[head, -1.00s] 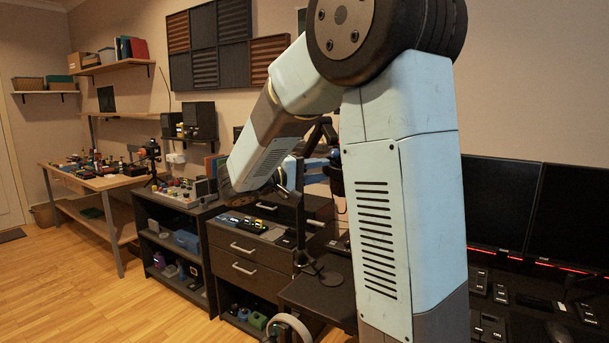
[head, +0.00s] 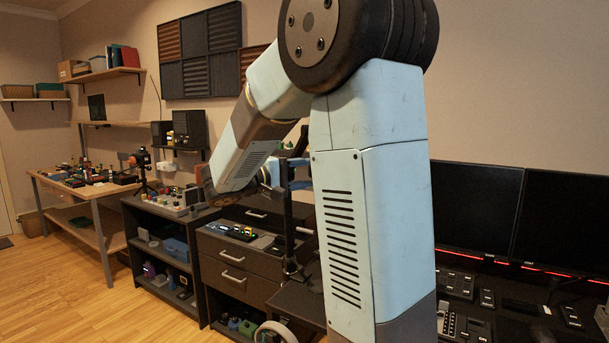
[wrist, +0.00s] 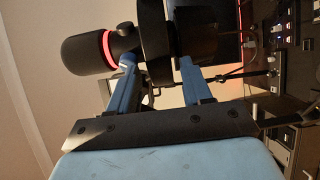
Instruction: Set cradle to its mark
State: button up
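No thing in view is clearly the cradle or its mark. In the wrist view, the two blue fingers of my gripper (wrist: 158,82) stand apart. A black mount-like part (wrist: 155,45) shows between and beyond them, joined to a dark cylinder with a red ring, like a microphone (wrist: 88,52). Whether the fingers press on this part is unclear. In the head view, my gripper (head: 288,174) shows small at a black upright stand (head: 290,225), beside the drawer unit. My arm hides part of it.
A dark drawer unit (head: 237,262) with small devices on top stands behind my arm. An open shelf unit (head: 165,255) and a wooden workbench (head: 75,188) are to the left. Monitors (head: 470,210) and a desk with controls are at right. The wooden floor at left is clear.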

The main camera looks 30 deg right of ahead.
jog(key=shift+o, duration=0.3)
jog(key=shift+a, duration=0.1)
jog(key=a, duration=1.3)
jog(key=shift+a, duration=0.3)
jog(key=shift+s+d+f, duration=0.1)
jog(key=shift+s, duration=0.05)
